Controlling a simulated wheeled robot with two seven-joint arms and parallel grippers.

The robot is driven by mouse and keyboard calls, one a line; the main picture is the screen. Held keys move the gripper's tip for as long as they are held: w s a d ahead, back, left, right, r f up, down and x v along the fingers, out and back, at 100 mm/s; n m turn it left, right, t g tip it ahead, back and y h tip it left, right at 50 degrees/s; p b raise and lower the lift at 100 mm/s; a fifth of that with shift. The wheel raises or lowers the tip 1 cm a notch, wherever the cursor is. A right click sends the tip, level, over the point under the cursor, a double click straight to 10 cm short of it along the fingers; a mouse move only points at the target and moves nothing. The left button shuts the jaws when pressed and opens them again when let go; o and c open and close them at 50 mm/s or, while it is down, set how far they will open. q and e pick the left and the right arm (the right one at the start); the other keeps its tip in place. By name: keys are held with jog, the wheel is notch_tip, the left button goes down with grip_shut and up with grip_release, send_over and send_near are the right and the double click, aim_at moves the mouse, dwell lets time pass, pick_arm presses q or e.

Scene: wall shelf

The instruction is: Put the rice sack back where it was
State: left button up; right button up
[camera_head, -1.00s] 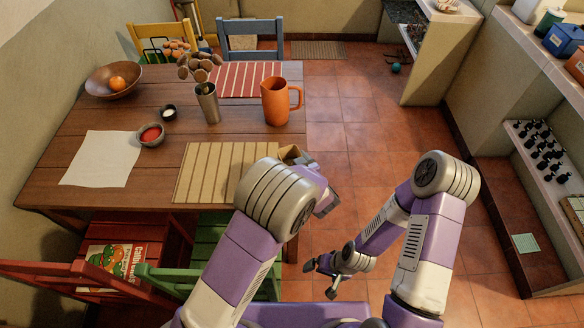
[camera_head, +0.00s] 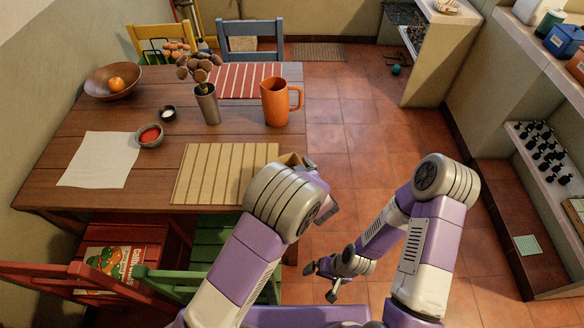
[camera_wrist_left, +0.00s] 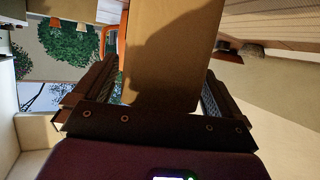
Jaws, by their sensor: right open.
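My left gripper (camera_wrist_left: 163,88) has its two fingers on either side of a plain tan, block-like thing (camera_wrist_left: 165,50) and appears shut on it. I cannot tell whether the package or the tan thing is the rice sack. My right gripper (camera_head: 322,281) is open and empty, low over the floor.
The wooden table (camera_head: 60,190) holds a striped mat (camera_head: 222,172), white paper (camera_head: 100,160), an orange jug (camera_head: 276,103), a vase (camera_head: 208,105) and bowls. A green chair (camera_head: 215,235) stands at its front. Shelves (camera_head: 545,165) line the right wall.

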pick_arm(q)
jog(key=shift+r, duration=0.2)
jog(key=p+v, duration=0.2)
jog(key=v, duration=1)
jog(key=shift+r, duration=0.3)
jog(key=shift+d, duration=0.1)
